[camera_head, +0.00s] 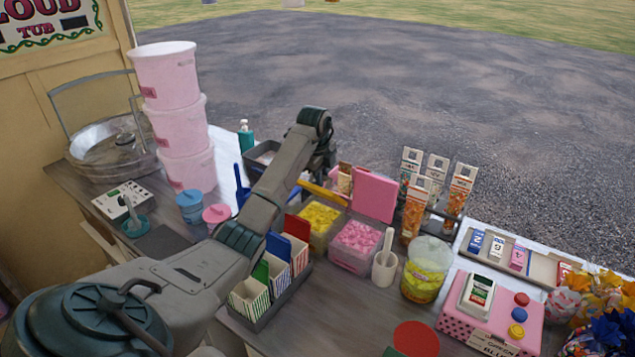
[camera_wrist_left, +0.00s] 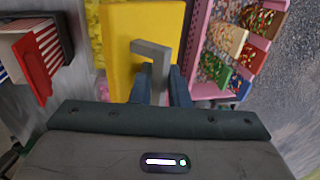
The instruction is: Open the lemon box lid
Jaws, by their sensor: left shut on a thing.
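The lemon box (camera_head: 318,219) holds yellow sweets, which show uncovered from above. Its yellow lid (camera_head: 320,193) is raised at the box's far side and shows as a narrow band in the head view. In the left wrist view the lid (camera_wrist_left: 118,50) is a broad yellow panel with a grey bent handle (camera_wrist_left: 152,50). My left gripper (camera_wrist_left: 161,86) is shut on that handle. In the head view its fingertips are hard to make out behind the lid. My right gripper is not in view.
The pink box (camera_head: 355,246) stands right beside it, with its pink lid (camera_head: 374,194) upright. Striped cartons (camera_head: 250,298) stand in front, left of the boxes. A white scoop cup (camera_head: 384,268) and a yellow jar (camera_head: 426,270) are to the right.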

